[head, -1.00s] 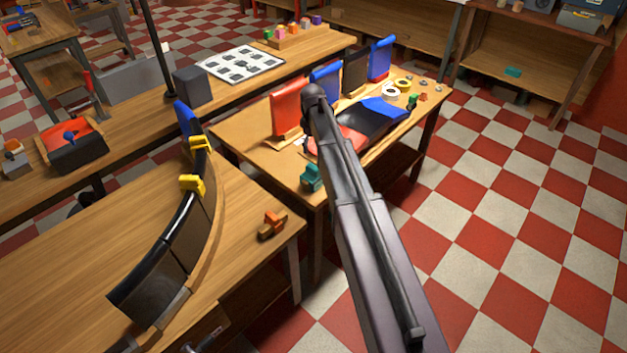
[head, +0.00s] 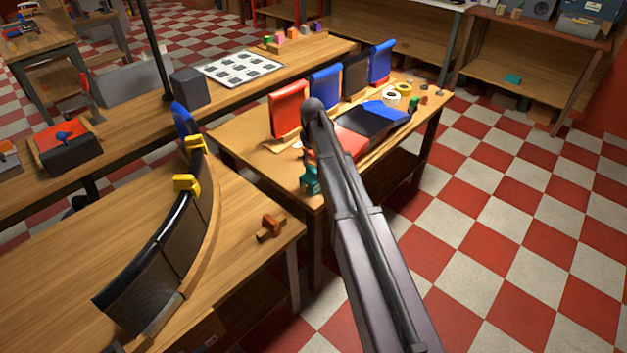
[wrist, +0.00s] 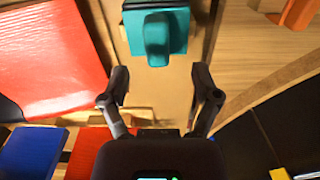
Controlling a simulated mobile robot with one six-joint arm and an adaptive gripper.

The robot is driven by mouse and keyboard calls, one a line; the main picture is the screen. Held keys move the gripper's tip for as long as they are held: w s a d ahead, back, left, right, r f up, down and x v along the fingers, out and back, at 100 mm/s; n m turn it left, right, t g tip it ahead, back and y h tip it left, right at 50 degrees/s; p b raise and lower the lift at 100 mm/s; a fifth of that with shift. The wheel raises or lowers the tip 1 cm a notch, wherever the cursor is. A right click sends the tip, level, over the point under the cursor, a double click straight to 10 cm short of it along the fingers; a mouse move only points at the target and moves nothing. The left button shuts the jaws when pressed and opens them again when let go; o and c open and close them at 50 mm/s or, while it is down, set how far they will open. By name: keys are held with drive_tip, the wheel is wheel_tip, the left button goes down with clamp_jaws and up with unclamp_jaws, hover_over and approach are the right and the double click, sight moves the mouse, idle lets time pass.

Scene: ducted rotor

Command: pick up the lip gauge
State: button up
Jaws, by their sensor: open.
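A teal block with a raised rounded grip, which looks like the lip gauge, stands at the near corner of the middle table in the head view (head: 311,180). In the wrist view the teal block (wrist: 157,38) lies at the top centre, ahead of the fingertips and apart from them. My gripper (wrist: 160,86) is open and empty above the tabletop. In the head view my arm hides it. A smaller orange-brown piece (head: 270,228) lies on the near bench; it also shows at the wrist view's top right (wrist: 298,12).
A curved black duct section (head: 165,255) with yellow clamps (head: 187,184) stands on the near bench, right of my gripper in the wrist view. A red panel (wrist: 50,60) lies left of the gripper. Upright red and blue pieces (head: 288,110) and tape rolls (head: 397,91) occupy the middle table.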

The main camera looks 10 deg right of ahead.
sight(313, 169)
drive_tip(key=shift+f, duration=0.1)
drive_tip(key=shift+d+f+b, duration=0.2)
drive_tip(key=shift+f+b, duration=2.35)
drive_tip(key=shift+b, duration=0.1)
clamp_jaws()
